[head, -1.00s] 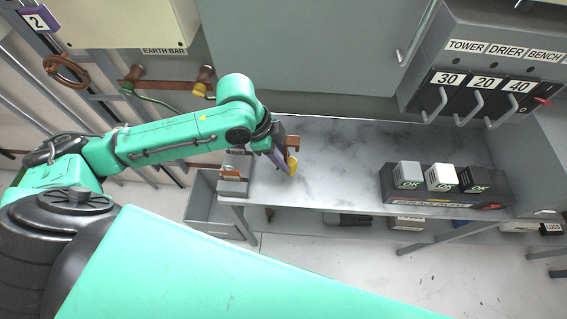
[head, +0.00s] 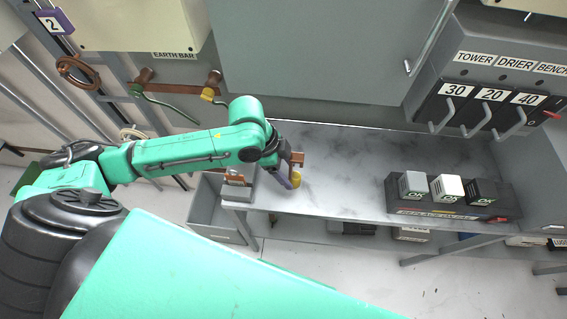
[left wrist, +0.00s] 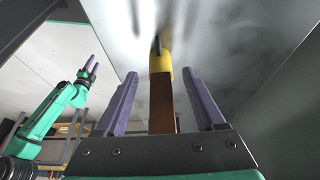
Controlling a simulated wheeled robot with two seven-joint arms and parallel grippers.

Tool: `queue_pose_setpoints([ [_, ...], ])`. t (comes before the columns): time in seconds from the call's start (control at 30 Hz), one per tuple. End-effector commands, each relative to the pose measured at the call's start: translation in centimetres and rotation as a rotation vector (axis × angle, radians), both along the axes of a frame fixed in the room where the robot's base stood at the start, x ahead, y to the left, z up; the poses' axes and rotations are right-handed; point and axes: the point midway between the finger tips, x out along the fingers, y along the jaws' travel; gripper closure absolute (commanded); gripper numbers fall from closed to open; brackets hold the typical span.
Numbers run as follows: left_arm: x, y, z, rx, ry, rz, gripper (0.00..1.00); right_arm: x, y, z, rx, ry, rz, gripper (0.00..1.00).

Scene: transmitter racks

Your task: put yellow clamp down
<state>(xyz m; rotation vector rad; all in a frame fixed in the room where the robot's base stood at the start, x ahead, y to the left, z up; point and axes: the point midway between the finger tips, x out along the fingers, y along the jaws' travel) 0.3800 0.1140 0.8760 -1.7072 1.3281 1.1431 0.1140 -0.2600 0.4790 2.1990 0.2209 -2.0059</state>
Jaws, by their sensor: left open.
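The yellow clamp (head: 296,180), with a brown copper-coloured part, is at the left end of the grey marbled bench top (head: 345,170). In the left wrist view the clamp (left wrist: 162,64) stands between the two purple fingers, with a gap on each side. My left gripper (head: 288,178) is open around it; the same gripper (left wrist: 161,100) fills the lower wrist view. Whether the clamp rests fully on the bench is hard to tell. My right gripper (left wrist: 91,68) shows small at the left of the wrist view, its fingers apart and empty.
A black rack with grey, white and black blocks (head: 445,188) stands on the bench's right. A small holder (head: 238,184) sits at the left edge. The bench middle is clear. Behind are the earth bar (head: 175,84), with another yellow-ended piece, and switches (head: 490,105).

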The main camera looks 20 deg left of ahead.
Motion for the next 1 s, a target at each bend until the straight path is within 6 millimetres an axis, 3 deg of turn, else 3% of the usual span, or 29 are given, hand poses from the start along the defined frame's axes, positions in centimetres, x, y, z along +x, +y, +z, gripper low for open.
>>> queue_pose_setpoints([
  [0.5, -1.0, 4.2, 10.3, 0.003, -0.003, 0.002, 0.29, 0.0, 0.0, 0.6, 0.0, 0.0, 0.0, 0.5],
  [1.0, -1.1, 4.4, 11.1, 0.0, 0.0, 0.0, 0.29, 0.0, 0.0, 0.6, 0.0, 0.0, -0.001, 0.5],
])
